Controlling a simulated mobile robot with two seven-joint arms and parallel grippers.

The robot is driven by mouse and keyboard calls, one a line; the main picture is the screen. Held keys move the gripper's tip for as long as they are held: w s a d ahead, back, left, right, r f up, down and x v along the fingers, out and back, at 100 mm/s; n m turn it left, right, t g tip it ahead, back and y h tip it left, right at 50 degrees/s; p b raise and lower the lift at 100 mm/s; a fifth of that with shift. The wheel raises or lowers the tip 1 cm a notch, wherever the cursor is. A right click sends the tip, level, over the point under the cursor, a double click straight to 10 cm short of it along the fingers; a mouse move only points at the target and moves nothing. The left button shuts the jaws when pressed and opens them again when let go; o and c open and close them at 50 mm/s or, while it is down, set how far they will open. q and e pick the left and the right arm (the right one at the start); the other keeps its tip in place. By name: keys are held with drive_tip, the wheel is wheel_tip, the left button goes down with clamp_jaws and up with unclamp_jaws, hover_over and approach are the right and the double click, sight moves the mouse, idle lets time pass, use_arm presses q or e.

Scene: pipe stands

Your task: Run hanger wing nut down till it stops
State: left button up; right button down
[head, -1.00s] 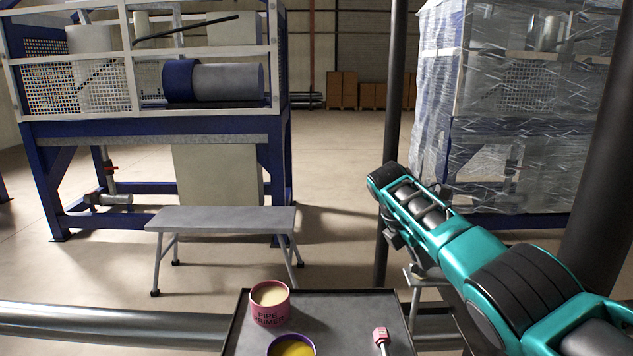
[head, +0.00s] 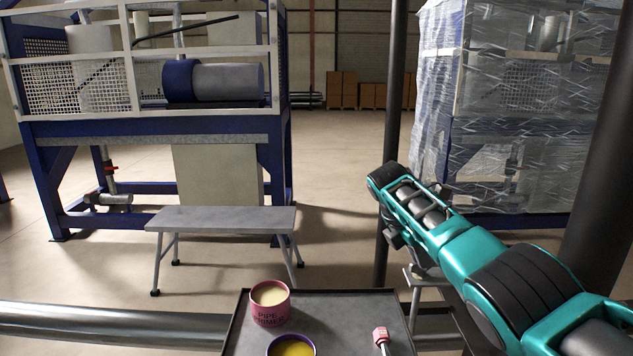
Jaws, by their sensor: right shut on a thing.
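My right arm comes in from the right, and its teal wrist reaches up to a black upright pole (head: 393,90). My right gripper (head: 393,238) shows only as a small dark part under the wrist, in front of the pole. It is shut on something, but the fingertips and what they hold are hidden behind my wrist. The hanger wing nut cannot be made out, so its height on the thread cannot be told. My left gripper is not in view.
A dark tray (head: 335,325) in front holds a pipe primer can (head: 269,302), a purple-rimmed can (head: 291,347) and a pink-headed tool (head: 381,338). A grey bench (head: 225,219) stands beyond. A thick dark column (head: 605,170) is at right. A horizontal pipe (head: 110,324) lies at left.

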drive_tip(key=c, duration=1.4)
unclamp_jaws()
drive_tip(key=shift+r, duration=3.05)
drive_tip(key=v, duration=1.2)
drive_tip(key=shift+s+a+r, duration=0.1)
drive_tip(key=shift+a+r, duration=0.1)
drive_tip(key=shift+r, duration=0.15)
